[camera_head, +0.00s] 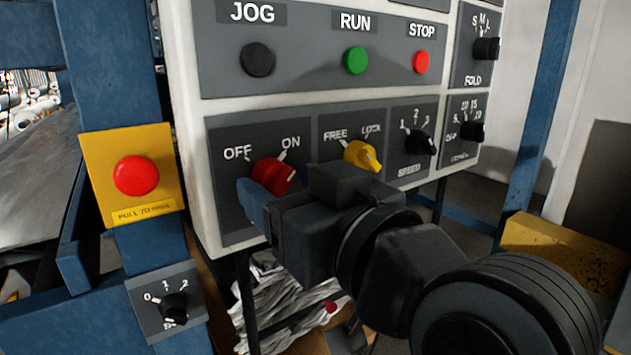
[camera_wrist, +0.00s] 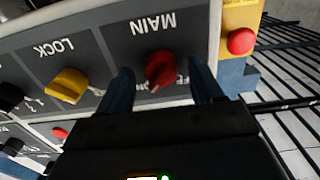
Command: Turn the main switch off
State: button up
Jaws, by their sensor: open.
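The main switch is a red rotary knob (camera_head: 273,175) on the grey panel, with OFF at its upper left and ON at its upper right. Its white mark points toward ON. In the wrist view the red knob (camera_wrist: 160,68) sits under an upside-down MAIN label. My gripper (camera_wrist: 161,84) is open, with one blue finger on each side of the knob and a visible gap to both.
A yellow FREE/LOCK knob (camera_head: 362,155) is close to the right of the main switch. A black SPEED knob (camera_head: 420,142) is further right. JOG, RUN and STOP buttons (camera_head: 356,60) are above. A red emergency button (camera_head: 136,176) on a yellow plate is at the left.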

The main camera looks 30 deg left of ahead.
jog(key=shift+w+a, duration=0.1)
jog(key=shift+a, duration=0.15)
jog(key=c, duration=1.1)
